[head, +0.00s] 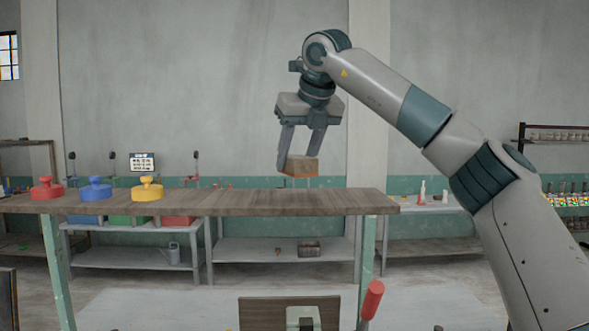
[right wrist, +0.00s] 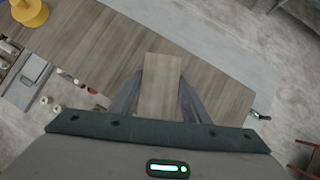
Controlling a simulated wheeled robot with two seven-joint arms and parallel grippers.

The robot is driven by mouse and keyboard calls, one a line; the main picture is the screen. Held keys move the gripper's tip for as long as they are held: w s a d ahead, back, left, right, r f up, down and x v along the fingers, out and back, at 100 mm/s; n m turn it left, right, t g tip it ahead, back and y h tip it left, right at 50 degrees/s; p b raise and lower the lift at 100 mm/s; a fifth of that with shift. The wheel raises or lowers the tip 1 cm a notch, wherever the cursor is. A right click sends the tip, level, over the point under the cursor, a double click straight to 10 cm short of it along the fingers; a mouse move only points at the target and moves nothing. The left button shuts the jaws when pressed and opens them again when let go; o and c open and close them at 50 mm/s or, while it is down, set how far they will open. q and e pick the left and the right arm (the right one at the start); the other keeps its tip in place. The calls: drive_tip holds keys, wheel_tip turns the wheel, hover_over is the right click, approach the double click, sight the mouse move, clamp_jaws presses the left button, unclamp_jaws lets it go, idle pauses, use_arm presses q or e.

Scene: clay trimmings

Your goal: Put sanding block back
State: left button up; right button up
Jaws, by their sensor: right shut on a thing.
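The sanding block (head: 302,163) is a wooden block with an orange-brown lower layer. My right gripper (head: 298,165) is shut on it and holds it close above the right part of the long wooden bench (head: 270,202); I cannot tell whether it touches the bench. In the right wrist view the block (right wrist: 160,86) sits between the two fingers of the gripper (right wrist: 158,95), with the bench top (right wrist: 100,50) below. My left gripper is not in view.
Red (head: 46,188), blue (head: 95,188) and yellow (head: 147,188) knobbed pieces stand on the bench's left part. The bench top between the yellow piece and the block is clear. A red-handled thing (head: 373,300) and a brown board (head: 270,308) show at the bottom.

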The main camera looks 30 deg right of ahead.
sight(296, 156)
drive_tip(key=w+f, duration=0.1)
drive_tip(key=w+p, duration=0.1)
drive_tip(key=shift+w+d+f, duration=0.35)
drive_tip(key=shift+d, duration=0.05)
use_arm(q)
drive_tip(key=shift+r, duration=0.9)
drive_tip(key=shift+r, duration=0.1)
use_arm(e)
drive_tip(key=shift+f+p, duration=0.65)
drive_tip(key=shift+f, duration=0.05)
wheel_tip(296, 156, down, 2)
drive_tip(key=shift+d+f+p, duration=0.1)
drive_tip(key=shift+f+p, duration=0.05)
drive_tip(key=shift+p, duration=0.45)
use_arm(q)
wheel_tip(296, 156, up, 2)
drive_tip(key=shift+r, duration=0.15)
use_arm(e)
drive_tip(key=shift+f, duration=0.1)
drive_tip(key=shift+f, duration=0.2)
drive_tip(key=o, duration=1)
